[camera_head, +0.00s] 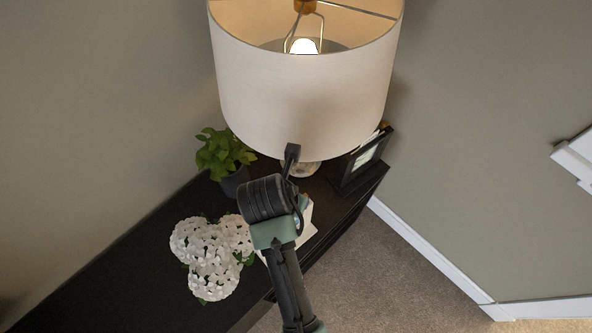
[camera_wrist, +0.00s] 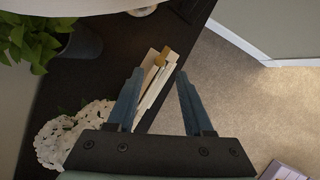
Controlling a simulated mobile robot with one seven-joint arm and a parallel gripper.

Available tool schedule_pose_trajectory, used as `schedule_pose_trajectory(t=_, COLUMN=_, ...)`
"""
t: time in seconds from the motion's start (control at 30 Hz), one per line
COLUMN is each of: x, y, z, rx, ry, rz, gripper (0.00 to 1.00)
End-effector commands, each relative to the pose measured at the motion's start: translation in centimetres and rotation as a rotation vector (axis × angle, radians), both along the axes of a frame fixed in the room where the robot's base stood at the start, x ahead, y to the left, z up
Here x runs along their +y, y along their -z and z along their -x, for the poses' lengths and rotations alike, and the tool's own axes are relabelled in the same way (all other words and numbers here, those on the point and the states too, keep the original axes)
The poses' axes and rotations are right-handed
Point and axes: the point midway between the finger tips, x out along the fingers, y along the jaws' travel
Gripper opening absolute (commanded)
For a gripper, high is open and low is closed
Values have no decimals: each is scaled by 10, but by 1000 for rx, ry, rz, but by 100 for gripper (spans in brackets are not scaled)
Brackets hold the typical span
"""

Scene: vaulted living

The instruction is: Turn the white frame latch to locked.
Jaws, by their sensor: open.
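In the head view my arm hides part of the console.
A lit lamp with a large white shade (camera_head: 305,95) stands close behind my arm. A dark console (camera_head: 130,265) holds a potted plant (camera_head: 222,152), white flowers (camera_head: 208,258) and a dark picture frame (camera_head: 360,160). Carpet (camera_head: 385,265) is open to the right.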

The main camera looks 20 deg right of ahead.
Motion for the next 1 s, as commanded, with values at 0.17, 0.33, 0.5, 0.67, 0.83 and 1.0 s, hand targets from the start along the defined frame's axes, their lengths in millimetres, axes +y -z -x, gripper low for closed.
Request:
schedule_pose_trajectory(t=0.17, x=-8, y=27, z=-8, rx=0, ry=1, rz=-1, gripper=51)
schedule_pose_trajectory(t=0.33, x=-13, y=42, z=-12, rx=-1, ry=2, rz=-1, gripper=51)
schedule_pose_trajectory(t=0.5, x=-15, y=46, z=-13, rx=-2, ry=1, rz=0, gripper=51)
schedule_pose_trajectory(t=0.67, x=-15, y=46, z=-14, rx=-3, ry=1, rz=0, gripper=51)
schedule_pose_trajectory(t=0.83, x=-14, y=46, z=-14, rx=-2, ry=1, rz=1, gripper=30)
schedule_pose_trajectory(t=1.0, x=-14, y=46, z=-14, rx=-2, ry=1, rz=1, gripper=0)
